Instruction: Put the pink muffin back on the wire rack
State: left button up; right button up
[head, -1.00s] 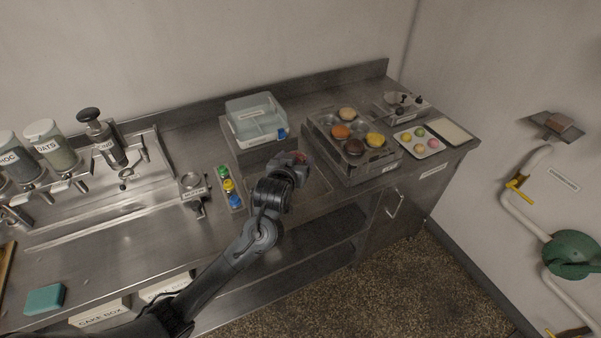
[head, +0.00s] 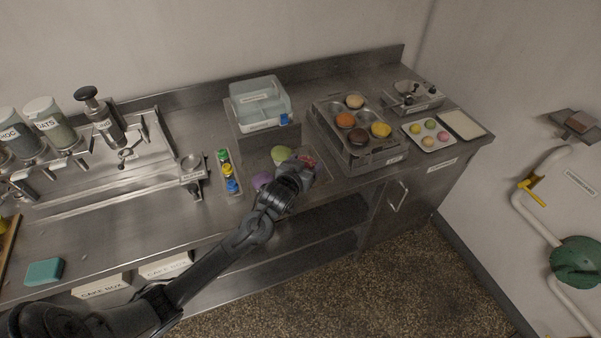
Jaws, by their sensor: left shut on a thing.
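My left gripper (head: 305,168) reaches over the counter from the front left and is shut on a reddish-pink thing (head: 308,160). This looks like the pink muffin, mostly hidden by the fingers. A green muffin (head: 281,154) and a purple muffin (head: 262,180) sit just left of the gripper. They appear to be on the low wire rack (head: 258,163), which is partly covered by my arm. I cannot tell whether the held muffin touches the rack. My right gripper is not in view.
A muffin tin (head: 361,150) with several muffins stands to the right on a raised metal box. A clear lidded box (head: 260,105) is behind the rack. Small coloured bottles (head: 228,171) stand at its left. A tray of small coloured rounds (head: 426,135) lies far right.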

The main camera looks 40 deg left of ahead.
pick_arm(q)
jog(key=shift+w+a+f, duration=0.2)
jog(key=shift+a+f, duration=0.2)
jog(key=shift+a, duration=0.2)
jog(key=shift+w+a+f, duration=0.2)
jog(key=shift+a+f, duration=0.15)
jog(key=shift+a, duration=0.2)
jog(key=shift+f, duration=2)
jog(key=shift+b, duration=0.3)
jog(key=o, duration=0.8)
jog(key=shift+f, duration=0.1)
